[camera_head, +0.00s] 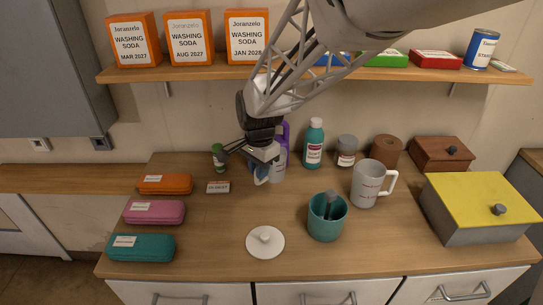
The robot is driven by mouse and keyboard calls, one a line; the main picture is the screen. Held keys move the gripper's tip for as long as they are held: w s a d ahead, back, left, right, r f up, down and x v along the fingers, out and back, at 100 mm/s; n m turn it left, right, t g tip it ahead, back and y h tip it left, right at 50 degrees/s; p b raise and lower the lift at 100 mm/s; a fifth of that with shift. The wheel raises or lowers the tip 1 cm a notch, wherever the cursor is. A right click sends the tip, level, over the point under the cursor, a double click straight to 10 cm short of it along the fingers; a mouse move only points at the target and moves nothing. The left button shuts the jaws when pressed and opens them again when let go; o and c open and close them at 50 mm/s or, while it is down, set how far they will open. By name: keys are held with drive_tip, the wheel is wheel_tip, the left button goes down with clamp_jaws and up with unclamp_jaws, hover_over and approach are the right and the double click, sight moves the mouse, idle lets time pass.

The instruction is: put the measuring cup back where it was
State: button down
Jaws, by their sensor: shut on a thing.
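My gripper (262,155) is at the back middle of the counter, pointing down. It is shut on a pale cup with a blue handle (277,172), which I take to be the measuring cup. The gripper hides much of the cup's upper part. I cannot tell whether the cup's base touches the counter. A similar white cup with red markings and a white handle (366,186) stands upright to the right, apart from my gripper.
A purple bottle (284,135) stands close behind the held cup. A small label card (218,187) and green-capped jar (218,155) are left of it. A teal pot (326,222) and white lid (265,242) are in front. Three cases, including a pink one (155,212), line the left.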

sight(260, 184)
drive_tip(key=shift+f, duration=3.15)
drive_tip(key=shift+f, duration=1.85)
drive_tip(key=shift+f, duration=0.1)
drive_tip(key=c, duration=1.1)
unclamp_jaws()
drive_tip(key=r, duration=1.2)
drive_tip(key=shift+w+d+r, duration=0.1)
drive_tip(key=shift+w+d, duration=0.05)
drive_tip(key=shift+d, duration=0.05)
drive_tip(key=shift+d, duration=0.1)
